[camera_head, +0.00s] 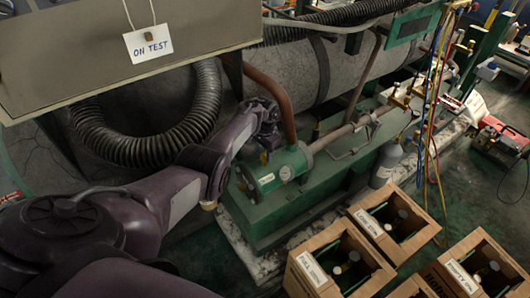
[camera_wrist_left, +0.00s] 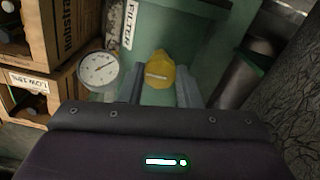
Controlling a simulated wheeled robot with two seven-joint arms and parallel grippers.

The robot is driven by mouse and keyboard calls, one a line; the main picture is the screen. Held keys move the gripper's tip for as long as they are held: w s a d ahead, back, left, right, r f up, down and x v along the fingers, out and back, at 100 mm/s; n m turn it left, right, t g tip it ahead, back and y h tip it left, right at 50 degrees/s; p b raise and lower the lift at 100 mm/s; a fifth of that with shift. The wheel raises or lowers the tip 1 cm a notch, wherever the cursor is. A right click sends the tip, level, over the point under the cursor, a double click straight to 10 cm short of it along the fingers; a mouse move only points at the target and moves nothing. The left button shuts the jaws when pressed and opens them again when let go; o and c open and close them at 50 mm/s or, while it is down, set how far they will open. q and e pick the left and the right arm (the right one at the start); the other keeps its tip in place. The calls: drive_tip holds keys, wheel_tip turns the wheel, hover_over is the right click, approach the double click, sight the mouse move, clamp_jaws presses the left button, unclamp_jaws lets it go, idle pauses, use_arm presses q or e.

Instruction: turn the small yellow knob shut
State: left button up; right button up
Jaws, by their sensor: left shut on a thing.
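The small yellow knob (camera_wrist_left: 160,70) is on the green filter body (camera_wrist_left: 150,25) in the left wrist view, with a round white gauge (camera_wrist_left: 98,70) to its left. My left gripper (camera_wrist_left: 160,88) is shut on the knob, with a finger on each side. In the head view my left arm reaches down to the green cylinder (camera_head: 292,160), and the gripper (camera_head: 265,150) is partly hidden by the wrist. The knob's angle cannot be told from these frames. My right gripper is not in view.
Open cardboard boxes with bottles stand at the lower right, one marked LOW (camera_head: 368,222). A grey bottle (camera_head: 388,162) stands near the green base. A black corrugated hose (camera_head: 150,150) and a copper pipe (camera_head: 275,90) run close to my left arm. Coloured hoses (camera_head: 433,90) hang at right.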

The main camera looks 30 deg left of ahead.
sight(265, 154)
use_arm(q)
drive_tip(key=shift+w, duration=0.1)
idle(0.3)
drive_tip(key=o, duration=1)
drive_tip(key=shift+c, duration=0.2)
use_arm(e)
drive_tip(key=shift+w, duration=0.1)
use_arm(q)
drive_tip(key=shift+r, duration=0.4)
wheel_tip(265, 154, up, 4)
drive_tip(key=shift+r+p, duration=0.1)
drive_tip(key=shift+p, duration=1.1)
drive_tip(key=shift+r+p, duration=0.3)
drive_tip(key=shift+r, duration=1.1)
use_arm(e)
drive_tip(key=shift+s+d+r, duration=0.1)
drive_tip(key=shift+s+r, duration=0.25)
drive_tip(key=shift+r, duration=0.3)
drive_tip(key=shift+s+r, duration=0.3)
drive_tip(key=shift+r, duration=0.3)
